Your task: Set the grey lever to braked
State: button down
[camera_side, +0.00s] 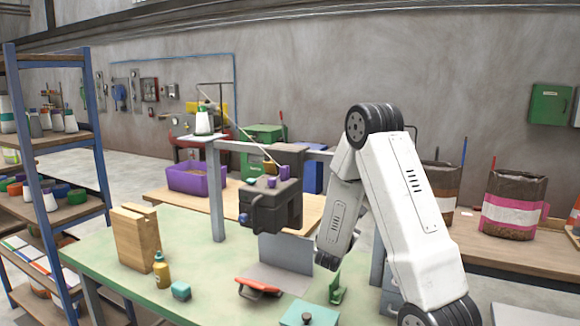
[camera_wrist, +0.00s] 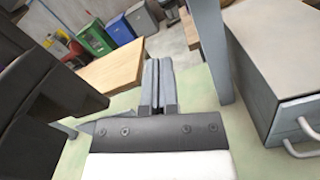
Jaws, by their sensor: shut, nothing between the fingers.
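My gripper (camera_wrist: 160,64) points away from the camera in the wrist view, its two grey fingers together with nothing between them. In the side view its fingers are not clearly visible; my white forearm hangs down just right of the dark machine. A large dark body (camera_wrist: 40,85) fills the left of the wrist view, apart from the fingers. A thin grey piece (camera_wrist: 66,130) shows at its lower edge; I cannot tell whether it is the lever. The lever's setting cannot be read.
A grey drawer unit (camera_wrist: 275,75) with a handle is close on the right in the wrist view. A grey post (camera_wrist: 206,45) stands between it and the fingers. The green table (camera_side: 205,285) holds a wooden block (camera_side: 135,238), a yellow bottle (camera_side: 161,269) and a red-handled tool (camera_side: 258,287).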

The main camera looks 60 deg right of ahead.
jog(key=s+d+r, duration=0.1)
jog(key=d+r, duration=0.3)
jog(key=d, duration=0.2)
jog(key=shift+s+d, duration=0.25)
jog(key=shift+d, duration=0.15)
jog(key=shift+r+m, duration=0.5)
jog(key=shift+m, duration=0.6)
dwell(0.5)
jog(key=s+r+m, duration=0.1)
jog(key=m, duration=0.2)
jog(key=r+m, duration=0.1)
jog(key=m, duration=0.3)
jog(key=s+r+m, duration=0.1)
jog(key=r+m, duration=0.1)
jog(key=m, duration=0.2)
jog(key=shift+s+r+g+y, duration=0.1)
jog(key=shift+s+g+y, duration=0.2)
jog(key=shift+s, duration=0.05)
dwell(0.7)
